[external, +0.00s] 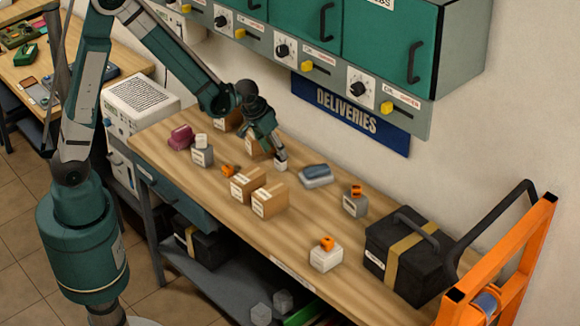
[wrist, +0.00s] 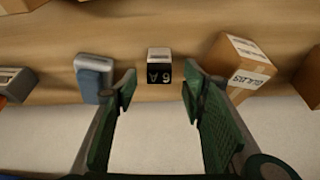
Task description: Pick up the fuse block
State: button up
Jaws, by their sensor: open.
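The fuse block appears to be the small block with a white top and a black face marked "6A" in the wrist view (wrist: 159,67). It sits on the wooden bench, and in the external view it shows as a small pale block (external: 281,165) right below my gripper (external: 274,153). In the wrist view my gripper (wrist: 159,88) is open, with one green finger on each side of the block's line. The block is centred between the fingers and slightly beyond their tips. No contact is visible.
A blue-grey object (wrist: 93,76) lies just left of the block in the wrist view, and a cardboard box (wrist: 240,65) stands to its right. More boxes (external: 269,199), a black case (external: 405,250) and a grey block with an orange top (external: 355,204) share the bench (external: 215,215). Wall cabinets (external: 385,45) hang above.

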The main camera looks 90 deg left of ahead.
aim_at(280, 161)
jog(key=shift+x, duration=2.6)
jog(key=c, duration=1)
